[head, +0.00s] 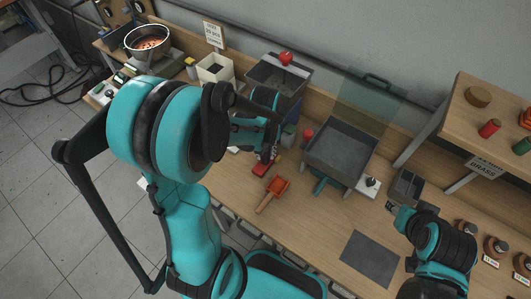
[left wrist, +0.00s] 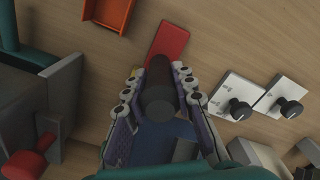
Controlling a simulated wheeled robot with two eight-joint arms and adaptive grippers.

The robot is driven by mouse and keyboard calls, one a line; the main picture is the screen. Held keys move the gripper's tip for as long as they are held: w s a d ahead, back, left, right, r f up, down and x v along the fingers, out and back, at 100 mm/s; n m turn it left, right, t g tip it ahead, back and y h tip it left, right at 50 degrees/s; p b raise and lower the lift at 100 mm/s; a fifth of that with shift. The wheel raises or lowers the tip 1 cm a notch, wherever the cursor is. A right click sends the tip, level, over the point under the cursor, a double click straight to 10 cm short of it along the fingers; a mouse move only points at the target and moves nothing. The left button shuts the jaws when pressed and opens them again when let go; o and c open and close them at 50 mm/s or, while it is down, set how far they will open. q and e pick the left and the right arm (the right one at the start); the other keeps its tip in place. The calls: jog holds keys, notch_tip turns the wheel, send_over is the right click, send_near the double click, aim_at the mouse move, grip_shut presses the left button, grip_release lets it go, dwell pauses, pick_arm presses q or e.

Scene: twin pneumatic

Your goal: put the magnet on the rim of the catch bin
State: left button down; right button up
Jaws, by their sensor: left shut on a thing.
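My left gripper (head: 266,152) is low over the middle of the bench. In the left wrist view it (left wrist: 160,105) is shut on the dark cylindrical grip of a red-ended tool, which I take to be the magnet (left wrist: 170,45). Its red flat end (head: 262,166) shows just below the fingers in the head view; I cannot tell whether it touches the bench. A grey open bin (head: 262,72) at the back, likely the catch bin, has a red object (head: 286,58) at its far rim. My right gripper (head: 392,207) is at the right; its fingers are too small to read.
An orange scoop (head: 274,192) lies just in front of the left gripper. A grey box with a clear shield (head: 345,150) stands right of it. A white box (head: 215,68) is at the back left. A dark mat (head: 370,259) lies at the front. Plates with black knobs (left wrist: 238,108) are nearby.

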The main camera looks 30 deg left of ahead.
pick_arm(q)
jog(key=c, duration=1.7)
grip_release()
jog(key=shift+f, duration=0.1)
jog(key=o, duration=0.4)
jog(key=shift+o, duration=0.2)
jog(key=shift+r, duration=0.2)
